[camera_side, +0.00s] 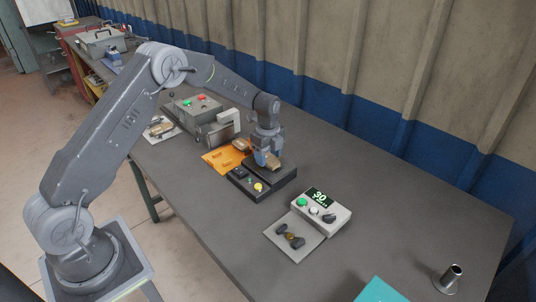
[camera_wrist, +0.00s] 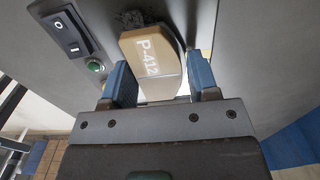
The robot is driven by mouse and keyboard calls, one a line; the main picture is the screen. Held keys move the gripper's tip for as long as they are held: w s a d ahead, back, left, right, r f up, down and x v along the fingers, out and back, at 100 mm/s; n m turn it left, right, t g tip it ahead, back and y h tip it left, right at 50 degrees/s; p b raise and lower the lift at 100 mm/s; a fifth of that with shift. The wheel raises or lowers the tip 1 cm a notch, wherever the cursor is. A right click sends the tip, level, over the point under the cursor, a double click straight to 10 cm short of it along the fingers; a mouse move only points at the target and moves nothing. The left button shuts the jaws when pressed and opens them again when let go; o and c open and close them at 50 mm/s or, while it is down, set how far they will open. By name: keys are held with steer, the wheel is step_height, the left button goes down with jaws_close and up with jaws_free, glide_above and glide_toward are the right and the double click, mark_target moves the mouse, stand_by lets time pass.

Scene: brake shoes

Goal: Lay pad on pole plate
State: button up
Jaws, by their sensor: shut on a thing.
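My gripper (camera_side: 267,158) has its blue fingers shut on a tan pad (camera_wrist: 152,52) marked P-412. In the side view the held pad (camera_side: 273,163) is low over a dark block (camera_side: 279,181) with a control panel, which seems to carry the pole plate. In the wrist view the pad lies between the two fingers, over a grey surface, with a bright patch beside and below it. The pad and fingers hide much of what is under them. I cannot tell whether the pad touches the block.
An orange tray (camera_side: 217,161) with another tan pad (camera_side: 242,145) lies just left of the block. A grey box with buttons (camera_side: 192,108) stands behind it. A white control box (camera_side: 323,208) and a plate with dark parts (camera_side: 289,246) are at front right. The table's right side is mostly clear.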

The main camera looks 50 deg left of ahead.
steer(key=shift+f, duration=0.15)
steer(key=o, duration=1.3)
steer(key=shift+c, duration=0.2)
steer(key=shift+f, duration=0.1)
step_height(320, 180, up, 14)
steer(key=s+d+r+n+t, duration=0.1)
steer(key=s+d+r+n, duration=0.25)
steer(key=s+r, duration=0.35)
steer(key=s+d+r+n+t, duration=0.1)
steer(key=s+d+r+n, duration=0.15)
steer(key=s, duration=0.35)
steer(key=s+d+r+n+t, duration=0.1)
steer(key=s+r+n, duration=0.1)
steer(key=s+n, duration=0.25)
steer(key=s+d+r+n+t, duration=0.1)
steer(key=s+d+r+n, duration=0.15)
steer(key=s, duration=0.35)
steer(key=s+f+n+t, duration=0.1)
steer(key=s+f+n, duration=0.1)
steer(key=s+n, duration=0.3)
steer(key=s, duration=0.4)
steer(key=shift+d+f+t, duration=0.3)
steer(key=shift+d+f, duration=0.05)
steer(key=shift+f, duration=0.05)
